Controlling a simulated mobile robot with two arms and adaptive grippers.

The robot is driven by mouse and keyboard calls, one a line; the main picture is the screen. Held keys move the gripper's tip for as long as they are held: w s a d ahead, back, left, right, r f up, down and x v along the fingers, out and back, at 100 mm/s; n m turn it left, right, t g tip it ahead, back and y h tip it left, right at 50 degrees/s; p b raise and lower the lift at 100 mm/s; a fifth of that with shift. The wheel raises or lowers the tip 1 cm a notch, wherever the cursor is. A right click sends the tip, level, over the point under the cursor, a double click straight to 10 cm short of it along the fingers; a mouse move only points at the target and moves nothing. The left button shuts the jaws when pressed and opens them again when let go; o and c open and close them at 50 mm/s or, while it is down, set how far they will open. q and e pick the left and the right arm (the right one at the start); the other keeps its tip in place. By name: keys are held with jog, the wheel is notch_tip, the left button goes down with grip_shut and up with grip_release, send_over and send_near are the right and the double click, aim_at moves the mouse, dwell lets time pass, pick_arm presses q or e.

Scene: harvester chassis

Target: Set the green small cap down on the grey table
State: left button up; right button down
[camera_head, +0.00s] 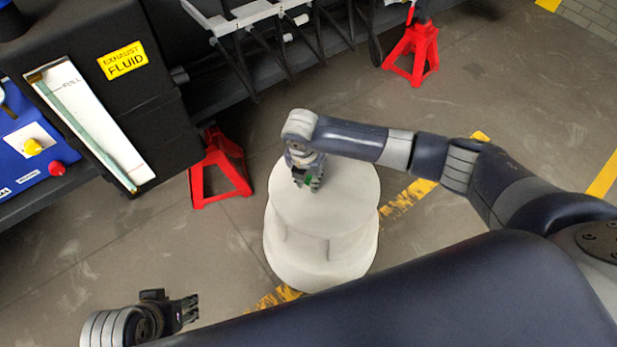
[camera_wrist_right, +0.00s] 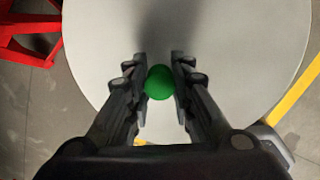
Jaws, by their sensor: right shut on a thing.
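The green small cap (camera_wrist_right: 159,82) is between the fingers of my right gripper (camera_wrist_right: 159,90) in the right wrist view. In the head view a bit of the cap (camera_head: 307,181) shows at the fingertips of my right gripper (camera_head: 308,184), which points down over the grey table (camera_head: 345,205). The table is round and pale, and its top fills most of the right wrist view (camera_wrist_right: 230,50). I cannot tell whether the cap touches the tabletop. My left gripper (camera_head: 190,310) is at the lower left of the head view, away from the table; its finger gap is unclear.
Red jack stands (camera_head: 218,170) and (camera_head: 412,55) stand on the floor left of and behind the table. A dark chassis with a yellow exhaust fluid label (camera_head: 123,60) is at the left. The tabletop is otherwise bare around my right gripper.

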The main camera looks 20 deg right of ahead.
pick_arm(q)
jog(key=shift+s+r, duration=0.15)
jog(key=shift+r, duration=0.15)
pick_arm(e)
jog(key=shift+f, duration=0.1)
pick_arm(q)
jog(key=shift+f+b, duration=0.25)
jog(key=shift+b, duration=0.05)
pick_arm(e)
jog(key=shift+f, duration=0.5)
jog(key=shift+f, duration=0.2)
